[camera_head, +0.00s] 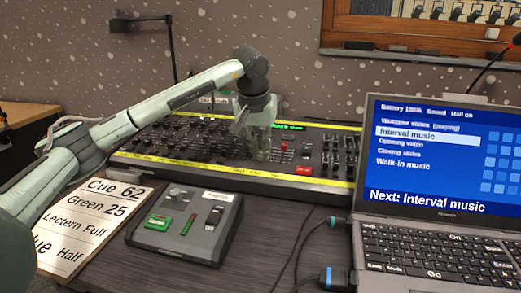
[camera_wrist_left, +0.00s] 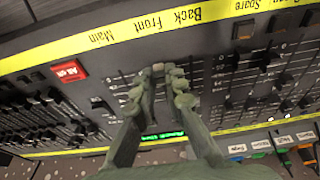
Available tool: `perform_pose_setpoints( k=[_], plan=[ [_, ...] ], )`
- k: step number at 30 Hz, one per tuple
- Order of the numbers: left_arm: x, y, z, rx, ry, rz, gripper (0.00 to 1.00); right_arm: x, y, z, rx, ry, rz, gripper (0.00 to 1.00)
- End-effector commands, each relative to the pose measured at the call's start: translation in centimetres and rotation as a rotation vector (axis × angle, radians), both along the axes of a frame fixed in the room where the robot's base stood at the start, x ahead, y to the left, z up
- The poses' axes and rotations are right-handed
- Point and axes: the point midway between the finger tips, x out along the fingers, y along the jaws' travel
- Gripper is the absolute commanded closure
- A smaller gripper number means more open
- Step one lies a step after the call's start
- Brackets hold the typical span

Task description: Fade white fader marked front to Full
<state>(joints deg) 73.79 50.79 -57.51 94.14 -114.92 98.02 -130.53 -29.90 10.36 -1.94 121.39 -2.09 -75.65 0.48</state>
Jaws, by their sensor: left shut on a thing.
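The lighting desk (camera_head: 330,185) is a black console with yellow label strips and rows of faders. My left gripper (camera_head: 258,148) reaches down onto its middle. In the left wrist view my left gripper (camera_wrist_left: 160,78) is shut on a small pale fader cap (camera_wrist_left: 158,67). The fingertips hide most of this cap. The wrist picture shows the labels upside down. The "Front" label (camera_wrist_left: 148,26) on the yellow strip lies closest to the held cap, between "Main" and "Back". The cap stands near the labelled end of its slot. My right gripper is not in view.
Neighbouring faders with dark caps (camera_wrist_left: 99,103) stand close to the fingers. A red button (camera_wrist_left: 69,72) is nearby. A small control box (camera_head: 188,222), a cue sheet (camera_head: 85,225) and a laptop (camera_head: 445,160) stand in front of and beside the desk.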

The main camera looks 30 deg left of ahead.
Motion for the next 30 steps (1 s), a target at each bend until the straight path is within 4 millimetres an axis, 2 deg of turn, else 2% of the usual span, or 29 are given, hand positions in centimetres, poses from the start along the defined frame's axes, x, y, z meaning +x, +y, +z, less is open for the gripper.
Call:
perform_pose_setpoints(
  k=[30],
  plan=[
    [4.6,1.2,0.6,-0.001,-0.001,0.001,1.0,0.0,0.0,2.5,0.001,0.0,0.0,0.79]
  ],
)
